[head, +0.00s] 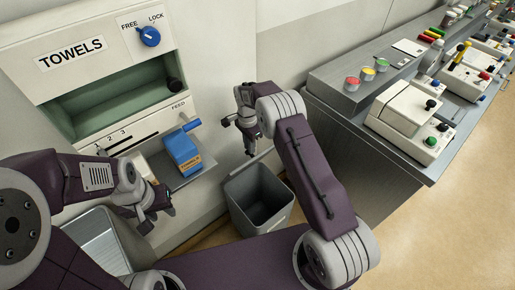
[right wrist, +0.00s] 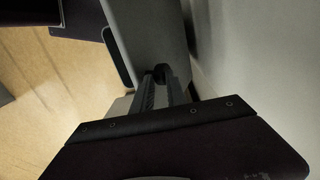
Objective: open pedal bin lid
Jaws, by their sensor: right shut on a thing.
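The grey pedal bin (head: 246,183) stands on the floor against the wall, in the middle of the head view. Its top is open and its dark inside shows. A thin grey edge that looks like its lid (head: 262,156) stands raised at the back of the opening. My right gripper (head: 250,149) is at this edge, shut on a small dark knob-like part (right wrist: 160,72) that shows between the fingers in the right wrist view. My left gripper (head: 153,212) hangs near the dispenser, away from the bin; its finger gap is unclear.
The towel dispenser (head: 105,19) with a blue knob (head: 150,36) is on the wall at left. A blue box (head: 182,150) sits on its small shelf. A metal sink (head: 88,240) lies below left. A metal counter (head: 345,150) is right of the bin.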

